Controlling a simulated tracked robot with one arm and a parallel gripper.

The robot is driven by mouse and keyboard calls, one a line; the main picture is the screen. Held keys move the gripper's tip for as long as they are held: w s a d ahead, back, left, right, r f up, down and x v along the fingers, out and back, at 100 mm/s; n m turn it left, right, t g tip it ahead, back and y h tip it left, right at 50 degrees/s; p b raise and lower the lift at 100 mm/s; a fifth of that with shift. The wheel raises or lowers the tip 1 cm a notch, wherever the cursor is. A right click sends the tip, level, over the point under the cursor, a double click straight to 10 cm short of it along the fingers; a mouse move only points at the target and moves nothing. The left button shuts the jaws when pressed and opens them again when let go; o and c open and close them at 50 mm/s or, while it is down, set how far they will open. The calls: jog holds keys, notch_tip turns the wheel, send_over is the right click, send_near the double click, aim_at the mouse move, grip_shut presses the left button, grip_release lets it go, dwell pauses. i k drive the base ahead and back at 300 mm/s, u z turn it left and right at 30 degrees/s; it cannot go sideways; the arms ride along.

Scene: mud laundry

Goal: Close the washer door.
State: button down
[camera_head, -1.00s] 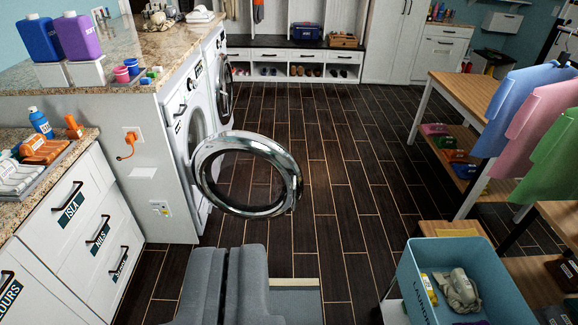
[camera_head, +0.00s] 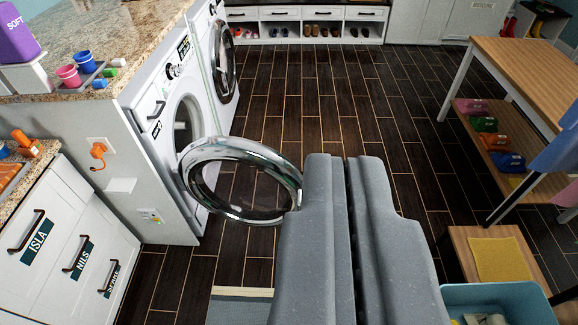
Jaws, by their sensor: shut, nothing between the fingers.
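The washer door (camera_head: 242,147), a round chrome-rimmed ring with a clear middle, stands wide open. It juts out to the right from the front of the near white washer (camera_head: 151,100). The washer's round opening (camera_head: 184,125) shows behind the door's hinge side. My gripper (camera_head: 343,160) is shut and empty, with its grey fingers side by side. In the picture its tips lie just right of the door's free edge, and the left finger overlaps the lower right of the rim. I cannot tell whether they touch.
A second front-loader (camera_head: 221,60) stands beyond the washer, its door shut. White drawers (camera_head: 70,235) are at left. A wooden table (camera_head: 530,70), a low bench (camera_head: 470,255) and a blue basket (camera_head: 505,295) are at right. The dark floor (camera_head: 340,100) between is clear.

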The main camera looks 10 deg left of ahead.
aim_at(189, 176)
jog(key=u, duration=0.25)
jog(key=i, duration=1.15)
jog(key=u, duration=0.4)
